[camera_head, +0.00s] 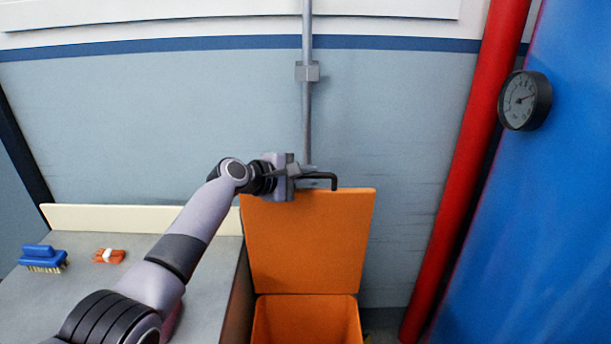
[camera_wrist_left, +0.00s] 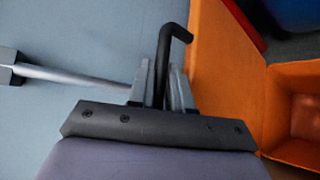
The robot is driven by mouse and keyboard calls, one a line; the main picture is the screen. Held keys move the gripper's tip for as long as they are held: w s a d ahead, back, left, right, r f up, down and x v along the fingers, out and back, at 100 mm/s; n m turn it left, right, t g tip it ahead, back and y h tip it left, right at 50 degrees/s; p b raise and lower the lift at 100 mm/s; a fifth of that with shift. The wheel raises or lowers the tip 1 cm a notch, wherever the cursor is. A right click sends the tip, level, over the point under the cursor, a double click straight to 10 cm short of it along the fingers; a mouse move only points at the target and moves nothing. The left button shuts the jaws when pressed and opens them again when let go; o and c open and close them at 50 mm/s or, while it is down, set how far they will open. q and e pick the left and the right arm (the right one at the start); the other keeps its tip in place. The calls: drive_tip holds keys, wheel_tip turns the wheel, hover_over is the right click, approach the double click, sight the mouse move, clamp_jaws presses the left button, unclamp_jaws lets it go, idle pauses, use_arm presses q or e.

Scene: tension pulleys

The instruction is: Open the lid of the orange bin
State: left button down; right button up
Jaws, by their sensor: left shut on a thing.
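The orange bin (camera_head: 305,322) stands at the lower middle of the head view, beside the grey bench. Its orange lid (camera_head: 308,243) is raised and stands upright at the back, near the wall. The open inside of the bin also shows at the right of the left wrist view (camera_wrist_left: 303,115). My left gripper (camera_head: 305,174) is at the top edge of the lid. It is shut on the black bent handle (camera_wrist_left: 164,62), whose hooked end sticks out past the fingers. My right gripper is not in view.
A grey bench (camera_head: 90,290) at left holds a blue brush (camera_head: 43,258) and a small orange bundle (camera_head: 109,256). A thin wall pipe (camera_head: 307,110) runs behind my gripper. A red pipe (camera_head: 465,170), a gauge (camera_head: 525,100) and a blue tank (camera_head: 560,200) stand at right.

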use_arm(q)
drive_tip(key=c, duration=1.2)
unclamp_jaws()
drive_tip(key=shift+o, duration=0.2)
drive_tip(key=shift+s+a, duration=0.1)
drive_tip(key=p+v, duration=0.1)
drive_tip(key=v, duration=0.6)
